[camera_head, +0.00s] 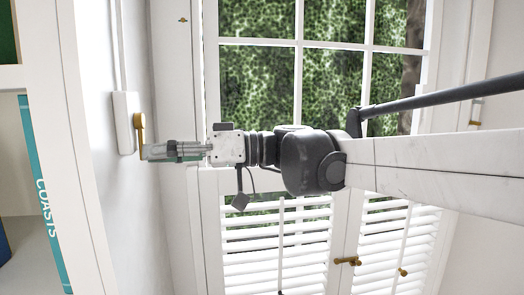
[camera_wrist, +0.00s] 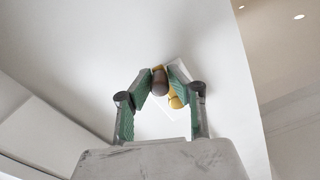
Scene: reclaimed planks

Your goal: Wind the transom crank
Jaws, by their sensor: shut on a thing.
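The transom crank is a brass arm (camera_head: 139,130) on a white wall-mounted box (camera_head: 124,122), at the left in the head view. In the wrist view its brass part (camera_wrist: 175,102) and brown knob (camera_wrist: 160,82) show between the fingers, with the white box (camera_wrist: 178,68) behind. My gripper (camera_head: 147,152) reaches left to the crank's lower end. In the wrist view my gripper (camera_wrist: 164,84) has its green-padded fingers closed around the knob. The fingers hide part of the crank.
A white-framed window (camera_head: 295,90) with louvred shutters (camera_head: 275,240) and brass handles stands behind my arm. A white shelf upright (camera_head: 75,150) and a teal book (camera_head: 42,200) marked COASTS are at the left. A white pipe runs up from the box.

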